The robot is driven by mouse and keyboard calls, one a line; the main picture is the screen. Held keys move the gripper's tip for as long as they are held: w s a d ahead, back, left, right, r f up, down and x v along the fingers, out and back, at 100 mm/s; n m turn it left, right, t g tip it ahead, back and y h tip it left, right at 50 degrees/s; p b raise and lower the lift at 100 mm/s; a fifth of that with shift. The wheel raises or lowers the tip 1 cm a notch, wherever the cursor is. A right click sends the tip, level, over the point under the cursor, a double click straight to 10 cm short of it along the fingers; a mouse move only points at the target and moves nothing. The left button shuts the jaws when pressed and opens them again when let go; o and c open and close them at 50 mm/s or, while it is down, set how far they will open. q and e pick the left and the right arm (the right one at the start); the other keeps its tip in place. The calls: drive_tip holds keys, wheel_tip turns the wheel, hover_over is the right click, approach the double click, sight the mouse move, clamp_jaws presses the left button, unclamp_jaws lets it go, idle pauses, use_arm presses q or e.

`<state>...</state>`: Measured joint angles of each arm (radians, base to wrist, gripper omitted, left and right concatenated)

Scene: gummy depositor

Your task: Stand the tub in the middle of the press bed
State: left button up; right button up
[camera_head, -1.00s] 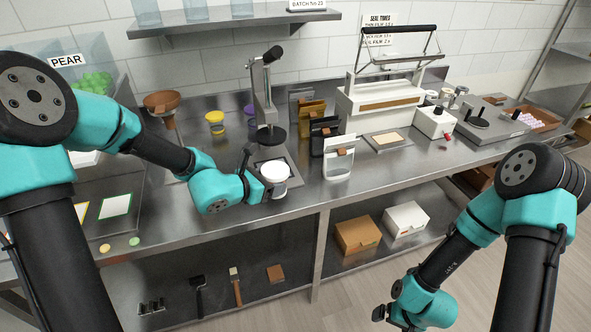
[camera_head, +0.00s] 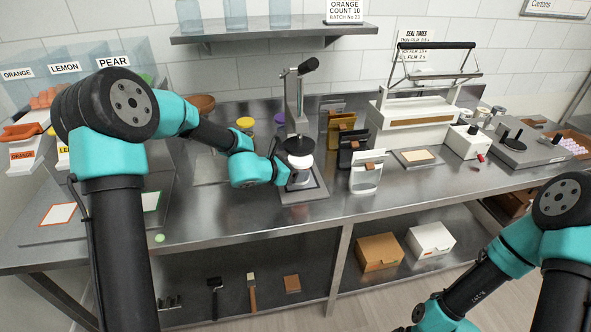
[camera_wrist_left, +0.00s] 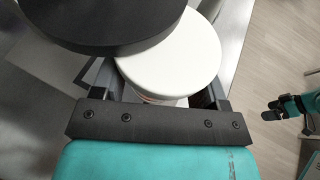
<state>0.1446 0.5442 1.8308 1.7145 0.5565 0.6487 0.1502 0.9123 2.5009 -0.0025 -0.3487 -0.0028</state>
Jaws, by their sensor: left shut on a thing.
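The white-lidded tub (camera_head: 301,160) is upright in my left gripper (camera_head: 287,174), at the press. In the left wrist view, its white lid (camera_wrist_left: 185,62) sits between the gripper's two fingers. The black round press plate (camera_head: 300,146) is above the tub and covers part of the lid in the wrist view (camera_wrist_left: 95,22). The press bed (camera_head: 309,196) shows around and in front of the tub. Whether the tub's base touches the bed is hidden. My right gripper (camera_wrist_left: 279,109) is far off to the right in the wrist view, too small to judge.
The press column and lever (camera_head: 294,95) stand behind the tub. A white pouch holder (camera_head: 366,175) and a black one (camera_head: 348,150) stand close to its right. The sealer (camera_head: 418,110) is farther right. The counter in front of the bed is clear.

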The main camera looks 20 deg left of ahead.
use_arm(q)
drive_tip(key=w, duration=0.1)
drive_tip(key=w+a, duration=0.1)
drive_tip(key=w, duration=0.3)
drive_tip(key=shift+a+f, duration=0.25)
drive_tip(key=shift+f, duration=1.75)
drive_tip(key=shift+f, duration=0.15)
drive_tip(key=o, duration=1.2)
drive_tip(key=shift+o, duration=0.2)
drive_tip(key=shift+s+a+r, duration=0.1)
drive_tip(key=shift+r, duration=0.15)
drive_tip(key=v, duration=1.1)
drive_tip(key=shift+s+a+r, duration=0.15)
drive_tip(key=shift+s, duration=0.1)
